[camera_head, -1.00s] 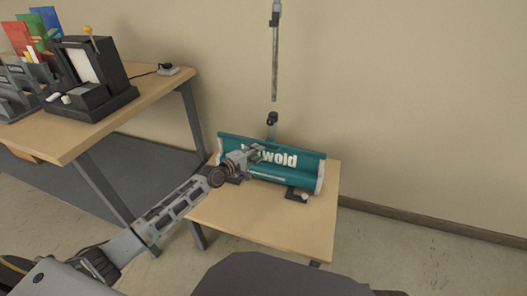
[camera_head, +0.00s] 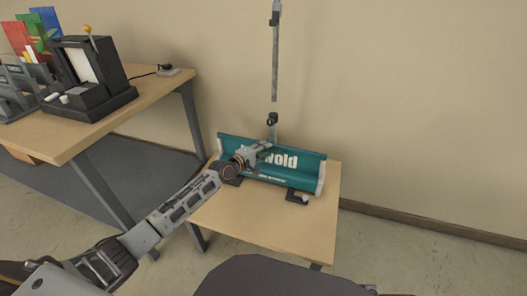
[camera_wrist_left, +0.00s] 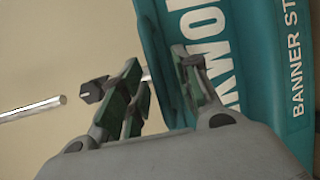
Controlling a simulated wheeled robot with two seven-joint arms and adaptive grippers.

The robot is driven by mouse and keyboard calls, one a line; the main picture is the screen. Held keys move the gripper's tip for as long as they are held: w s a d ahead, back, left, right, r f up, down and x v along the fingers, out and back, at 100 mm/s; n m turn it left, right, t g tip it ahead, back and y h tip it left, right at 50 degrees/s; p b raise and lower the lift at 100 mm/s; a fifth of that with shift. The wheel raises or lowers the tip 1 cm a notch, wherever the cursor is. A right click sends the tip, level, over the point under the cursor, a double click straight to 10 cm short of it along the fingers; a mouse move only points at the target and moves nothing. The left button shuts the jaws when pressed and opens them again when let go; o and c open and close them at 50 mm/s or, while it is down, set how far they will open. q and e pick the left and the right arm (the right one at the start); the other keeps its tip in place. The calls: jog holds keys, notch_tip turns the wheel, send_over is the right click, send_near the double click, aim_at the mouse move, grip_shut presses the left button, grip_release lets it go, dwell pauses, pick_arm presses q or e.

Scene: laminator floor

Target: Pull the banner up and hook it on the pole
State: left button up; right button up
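The teal banner (camera_head: 300,172) with white lettering sits in its low stand on a small wooden table. It also fills the right side of the left wrist view (camera_wrist_left: 262,60). The thin silver pole (camera_head: 275,75) rises behind it along the wall, with a dark knob (camera_head: 272,119) low on it. A silver rod end (camera_wrist_left: 35,108) and a dark knob (camera_wrist_left: 92,92) show in the left wrist view. My left gripper (camera_head: 265,149) is at the banner's upper front and covers part of the lettering. Its fingers (camera_wrist_left: 165,90) are apart, with teal behind the gap. My right gripper is not in view.
The small table (camera_head: 260,222) has bare room in front of the stand. A larger desk (camera_head: 130,108) at the left holds a black machine (camera_head: 88,95) and coloured folders (camera_head: 35,30). The wall is close behind the pole.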

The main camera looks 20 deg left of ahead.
pick_arm(q)
jog(key=shift+c, duration=0.5)
grip_shut()
jog(key=shift+r, duration=0.2)
